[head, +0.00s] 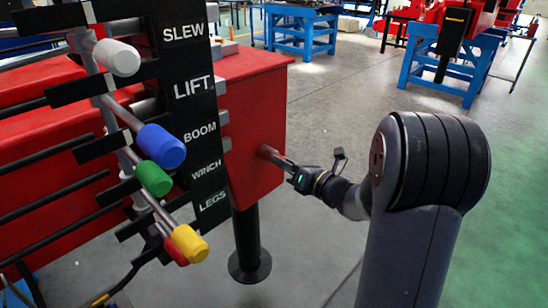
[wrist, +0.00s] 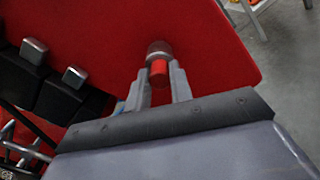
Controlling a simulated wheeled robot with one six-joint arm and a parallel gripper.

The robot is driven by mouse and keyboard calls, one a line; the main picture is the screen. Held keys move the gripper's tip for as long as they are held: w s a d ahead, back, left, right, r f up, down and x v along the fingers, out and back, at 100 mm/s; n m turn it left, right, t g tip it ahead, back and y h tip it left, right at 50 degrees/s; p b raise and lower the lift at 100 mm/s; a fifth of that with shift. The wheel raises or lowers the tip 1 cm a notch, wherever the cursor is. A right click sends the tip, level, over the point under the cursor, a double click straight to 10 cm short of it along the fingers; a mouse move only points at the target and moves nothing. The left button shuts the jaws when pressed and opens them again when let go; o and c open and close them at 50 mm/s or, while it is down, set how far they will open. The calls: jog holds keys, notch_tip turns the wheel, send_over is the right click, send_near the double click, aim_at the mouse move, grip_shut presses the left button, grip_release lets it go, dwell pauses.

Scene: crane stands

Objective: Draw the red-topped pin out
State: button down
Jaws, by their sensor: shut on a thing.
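The red-topped pin (wrist: 159,70) sits at a grey round collar (wrist: 158,48) on a red steel face in the wrist view. My gripper (wrist: 160,84) has one finger on each side of the red top and is shut on it. In the head view my gripper (head: 282,162) reaches from the right to the side of the red beam (head: 262,110). There the fingers and arm mostly hide the pin. How deep the pin sits in its hole cannot be told.
A control stand left of my gripper carries a black label plate (head: 190,90) and levers with white (head: 117,57), blue (head: 162,146), green (head: 154,178), yellow (head: 190,243) and red (head: 176,252) knobs. A black leg (head: 247,245) stands below the beam.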

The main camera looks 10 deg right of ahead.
jog(key=v, duration=0.7)
jog(key=shift+p, duration=0.4)
dwell(0.6)
jog(key=shift+d, duration=0.1)
